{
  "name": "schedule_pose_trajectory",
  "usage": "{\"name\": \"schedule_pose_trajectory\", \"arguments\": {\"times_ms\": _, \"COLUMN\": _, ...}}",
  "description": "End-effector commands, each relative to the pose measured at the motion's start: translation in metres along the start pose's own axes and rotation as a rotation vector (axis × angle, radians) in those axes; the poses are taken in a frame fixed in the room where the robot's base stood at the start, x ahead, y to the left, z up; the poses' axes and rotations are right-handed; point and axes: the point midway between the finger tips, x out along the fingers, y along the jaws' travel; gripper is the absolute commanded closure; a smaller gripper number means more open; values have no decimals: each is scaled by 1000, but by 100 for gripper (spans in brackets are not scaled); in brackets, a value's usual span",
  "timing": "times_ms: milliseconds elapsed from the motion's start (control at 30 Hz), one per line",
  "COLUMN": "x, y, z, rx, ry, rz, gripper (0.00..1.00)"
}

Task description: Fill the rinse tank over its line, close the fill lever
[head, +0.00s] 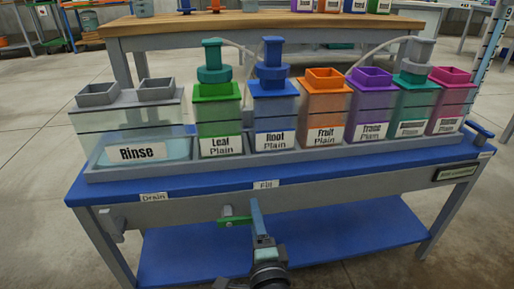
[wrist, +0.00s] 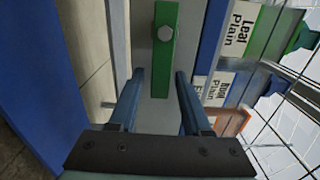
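The clear rinse tank (head: 137,121) stands at the left end of the bench tray. Pale blue liquid (head: 150,149) fills its lower part, with its surface below the dark lines across the tank. The green fill lever (head: 234,221) lies roughly sideways on the bench front, below the "Fill" label (head: 266,184). In the wrist view the green lever (wrist: 165,50) is a bar with a bolt, just ahead of the fingers. My gripper (wrist: 160,74) is open and empty, its fingers spread wider than the bar. In the head view my gripper (head: 255,213) partly covers the lever's right end.
Several labelled tanks, starting with green Leaf (head: 220,122) and blue Root (head: 276,116), stand right of the rinse tank. A blue lower shelf (head: 330,240) lies beneath the bench.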

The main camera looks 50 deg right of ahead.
Motion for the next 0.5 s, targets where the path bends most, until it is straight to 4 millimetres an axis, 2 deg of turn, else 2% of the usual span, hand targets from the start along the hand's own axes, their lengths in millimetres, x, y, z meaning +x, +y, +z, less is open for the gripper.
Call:
{"name": "schedule_pose_trajectory", "arguments": {"times_ms": 333, "x": -2, "y": 1, "z": -3, "rx": -5, "ry": 5, "rz": 2, "gripper": 45}}
{"name": "schedule_pose_trajectory", "arguments": {"times_ms": 500, "x": -16, "y": 0, "z": -4, "rx": -8, "ry": 7, "rz": 4, "gripper": 45}}
